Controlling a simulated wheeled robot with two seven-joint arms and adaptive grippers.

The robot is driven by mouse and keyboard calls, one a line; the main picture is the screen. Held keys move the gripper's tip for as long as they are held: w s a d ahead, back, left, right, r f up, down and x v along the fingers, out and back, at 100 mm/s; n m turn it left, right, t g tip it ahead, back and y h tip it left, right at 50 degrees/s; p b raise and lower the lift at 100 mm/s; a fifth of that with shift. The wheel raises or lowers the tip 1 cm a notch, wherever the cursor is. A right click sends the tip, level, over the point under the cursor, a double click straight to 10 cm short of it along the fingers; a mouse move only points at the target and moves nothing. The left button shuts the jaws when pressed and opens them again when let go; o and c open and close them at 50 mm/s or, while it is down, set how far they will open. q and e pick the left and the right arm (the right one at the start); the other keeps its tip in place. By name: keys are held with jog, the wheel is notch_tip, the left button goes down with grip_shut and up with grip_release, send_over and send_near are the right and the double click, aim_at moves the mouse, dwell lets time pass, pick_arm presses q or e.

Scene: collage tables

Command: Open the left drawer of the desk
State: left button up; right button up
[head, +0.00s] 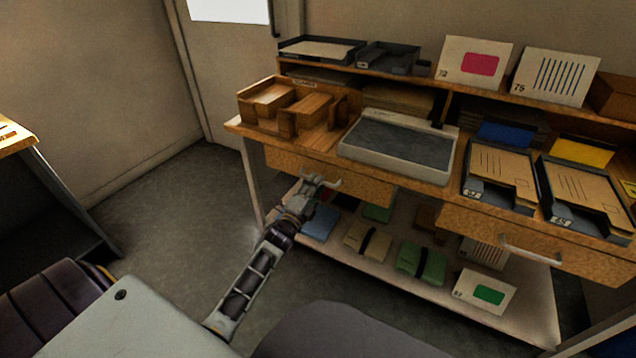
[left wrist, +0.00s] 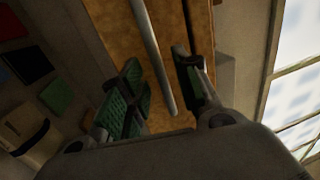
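The desk (head: 236,124) stands at the right, with a wooden left drawer (head: 366,188) under its top. The drawer front looks flush with the desk, so it appears shut. My left gripper (head: 324,181) is in front of this drawer. In the left wrist view my left gripper (left wrist: 162,88) is open, its green-padded fingers on either side of the metal bar handle (left wrist: 150,42). Gaps show between bar and fingers, with no grip on it. The wooden drawer front (left wrist: 115,28) is behind the bar. In the head view my gripper largely hides this handle. My right gripper is not in view.
The right drawer (head: 476,225) has a metal handle (head: 530,250). A grey tray (head: 398,168) and a wooden organizer (head: 258,116) sit on the desktop above. Open floor lies left of the desk.

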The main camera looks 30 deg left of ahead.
pick_arm(q)
jog(key=shift+w+r, duration=0.25)
jog(key=shift+w, duration=0.8)
grip_shut()
